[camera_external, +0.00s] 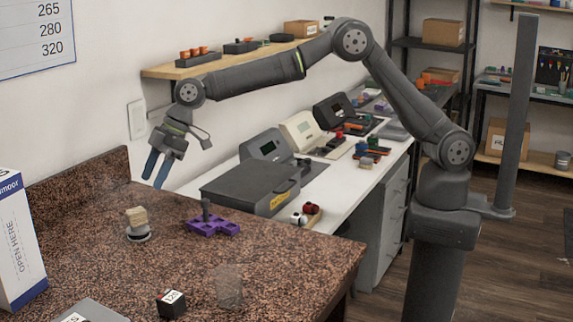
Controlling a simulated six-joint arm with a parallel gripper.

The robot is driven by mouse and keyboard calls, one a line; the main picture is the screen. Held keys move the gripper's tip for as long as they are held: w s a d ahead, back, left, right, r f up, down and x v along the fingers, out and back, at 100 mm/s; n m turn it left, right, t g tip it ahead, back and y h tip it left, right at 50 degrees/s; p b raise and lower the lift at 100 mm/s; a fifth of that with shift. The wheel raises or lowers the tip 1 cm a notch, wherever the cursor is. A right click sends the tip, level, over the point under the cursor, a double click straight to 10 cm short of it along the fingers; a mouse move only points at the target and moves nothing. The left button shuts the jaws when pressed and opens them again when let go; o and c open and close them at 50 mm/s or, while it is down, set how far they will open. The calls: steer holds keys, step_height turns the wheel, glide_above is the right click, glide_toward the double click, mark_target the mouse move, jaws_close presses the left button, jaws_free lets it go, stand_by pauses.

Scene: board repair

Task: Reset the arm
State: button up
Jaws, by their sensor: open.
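My gripper (156,167) hangs at the left end of my outstretched arm, with its two blue fingers pointing down. It is open, with a gap between the fingers and nothing held. It is in the air in front of the wall, above the back edge of the brown speckled counter (270,262). My arm reaches from its base at the right, up over an elbow and across to the left.
On the counter are a tan block on a round grey base (137,222), a purple fixture with a post (212,223), a black cube (171,303), a clear block (229,285) and a white box (18,240). Behind are a dark grey case (245,185) and a wall shelf (200,68).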

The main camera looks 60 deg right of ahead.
steer(key=x, duration=0.9)
steer(key=shift+w+a+f, duration=0.1)
step_height(320, 180, up, 4)
steer(key=shift+f, duration=0.1)
steer(key=w+d+r, duration=0.2)
steer(key=d+r, duration=0.5)
steer(key=d, duration=0.4)
steer(key=n+g, duration=0.1)
steer(key=n, duration=0.1)
glide_above(138, 210)
steer(key=s+a, duration=0.2)
steer(key=a, duration=0.1)
step_height(138, 210, down, 4)
steer(key=s+a+f, duration=0.1)
steer(key=a+f, duration=0.1)
steer(key=a, duration=0.1)
steer(key=s+a+f, duration=0.1)
steer(key=a+f, duration=0.1)
steer(key=a, duration=0.2)
steer(key=s+a+f, duration=0.2)
steer(key=a+f, duration=0.1)
steer(key=shift+a, duration=0.25)
